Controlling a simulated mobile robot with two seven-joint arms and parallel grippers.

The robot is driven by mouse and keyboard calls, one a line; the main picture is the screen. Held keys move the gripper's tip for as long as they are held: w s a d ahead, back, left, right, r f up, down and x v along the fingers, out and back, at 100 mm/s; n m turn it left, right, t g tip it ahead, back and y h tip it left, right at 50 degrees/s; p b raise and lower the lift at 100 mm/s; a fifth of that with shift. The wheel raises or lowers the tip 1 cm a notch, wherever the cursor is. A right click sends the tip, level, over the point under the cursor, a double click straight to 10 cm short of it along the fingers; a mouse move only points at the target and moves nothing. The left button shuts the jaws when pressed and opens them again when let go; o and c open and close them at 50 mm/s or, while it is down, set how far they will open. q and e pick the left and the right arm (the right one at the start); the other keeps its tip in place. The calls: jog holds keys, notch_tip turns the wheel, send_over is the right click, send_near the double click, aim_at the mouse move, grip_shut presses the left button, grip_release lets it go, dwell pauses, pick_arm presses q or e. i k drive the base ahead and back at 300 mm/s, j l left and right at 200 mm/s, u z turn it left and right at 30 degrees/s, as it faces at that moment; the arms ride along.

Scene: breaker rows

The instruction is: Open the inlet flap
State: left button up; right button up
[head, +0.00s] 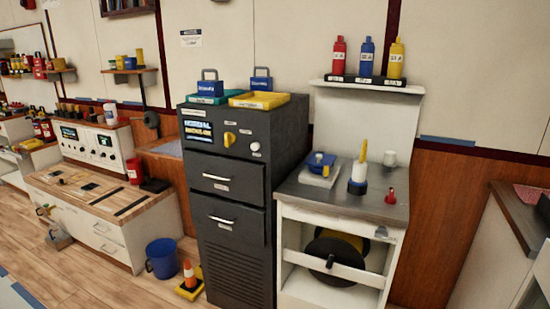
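A dark grey cabinet (284,157) stands in the middle of the head view. Its front has an upper panel (227,178) and a lower panel (229,220), each with a pale bar handle and a small label. Both panels look closed, flush with the front. Above them are a screen (198,131), a yellow knob (229,139) and a white knob (255,147). The labels are too small to read, so I cannot tell which part is the inlet flap. Neither of my grippers is in view.
A white-framed bench (342,206) with a grey top adjoins the cabinet's right side. A blue bucket (162,258) and a small orange cone (189,274) on a yellow base stand on the floor at the cabinet's left. A wooden-topped counter (92,194) is farther left.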

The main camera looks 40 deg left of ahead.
aim_at(321, 161)
jog(key=u, duration=0.9)
